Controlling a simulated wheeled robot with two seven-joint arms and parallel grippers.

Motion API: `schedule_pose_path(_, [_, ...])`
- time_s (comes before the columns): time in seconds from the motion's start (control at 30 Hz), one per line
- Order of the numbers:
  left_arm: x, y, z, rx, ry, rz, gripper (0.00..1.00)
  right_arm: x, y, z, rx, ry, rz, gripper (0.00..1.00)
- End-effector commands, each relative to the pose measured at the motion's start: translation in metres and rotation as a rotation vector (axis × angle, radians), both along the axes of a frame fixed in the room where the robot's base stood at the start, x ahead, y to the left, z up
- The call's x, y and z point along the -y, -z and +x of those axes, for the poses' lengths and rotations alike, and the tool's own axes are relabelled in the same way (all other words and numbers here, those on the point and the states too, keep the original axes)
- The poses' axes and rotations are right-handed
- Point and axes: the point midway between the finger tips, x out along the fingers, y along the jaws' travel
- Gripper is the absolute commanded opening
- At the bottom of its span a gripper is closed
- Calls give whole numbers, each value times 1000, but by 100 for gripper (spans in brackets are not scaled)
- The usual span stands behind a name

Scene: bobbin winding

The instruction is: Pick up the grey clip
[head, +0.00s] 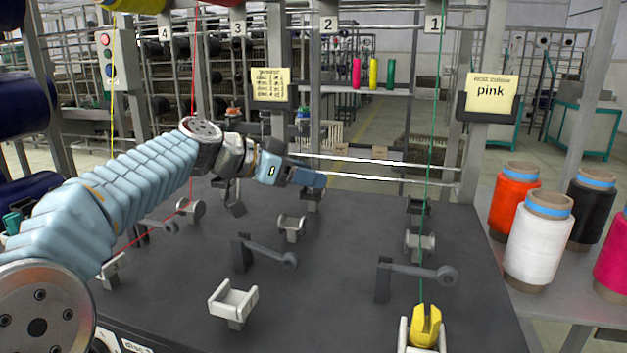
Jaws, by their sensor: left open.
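My left gripper (308,179) reaches in from the left over the far middle of the dark panel (330,255). It is seen side-on, its jaws pointing right, with nothing visible held in them. I cannot make out a grey clip for certain; the arm and gripper hide part of the panel. A yellow clip (426,326) sits in a pale holder at the front right, with a green thread running up from it. A pale grey holder (233,302) at the front middle is empty. My right gripper is not in view.
Grey lever arms (425,272) and small rollers (292,226) stand up from the panel. A red thread (193,90) runs down to the left. Orange (515,198), white (538,245), black (590,212) and pink cones stand at right. A note reads "pink" (490,92).

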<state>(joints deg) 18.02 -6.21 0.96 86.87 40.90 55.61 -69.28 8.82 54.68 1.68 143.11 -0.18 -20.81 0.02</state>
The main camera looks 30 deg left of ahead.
Motion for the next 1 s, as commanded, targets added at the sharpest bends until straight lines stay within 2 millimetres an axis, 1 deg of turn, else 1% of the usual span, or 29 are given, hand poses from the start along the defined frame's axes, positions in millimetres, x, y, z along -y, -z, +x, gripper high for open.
schedule_pose_path(0.03, [4, 2, 6, -2, 2, -1, 55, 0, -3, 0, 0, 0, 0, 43])
schedule_pose_path(0.13, [9, 6, 14, -2, 1, -1, 55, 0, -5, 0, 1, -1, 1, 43])
schedule_pose_path(0.37, [10, 8, 16, 1, -1, 1, 55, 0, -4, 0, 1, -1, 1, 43])
schedule_pose_path(0.4, [10, 8, 16, 0, 0, 1, 52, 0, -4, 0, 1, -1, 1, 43])
schedule_pose_path(0.47, [10, 8, 16, 0, 0, 1, 43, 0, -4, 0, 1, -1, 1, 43])
schedule_pose_path(0.73, [10, 8, 16, 0, 0, 1, 2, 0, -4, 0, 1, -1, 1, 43])
schedule_pose_path(1.0, [10, 6, 16, 1, 0, 0, 0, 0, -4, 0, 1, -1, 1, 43])
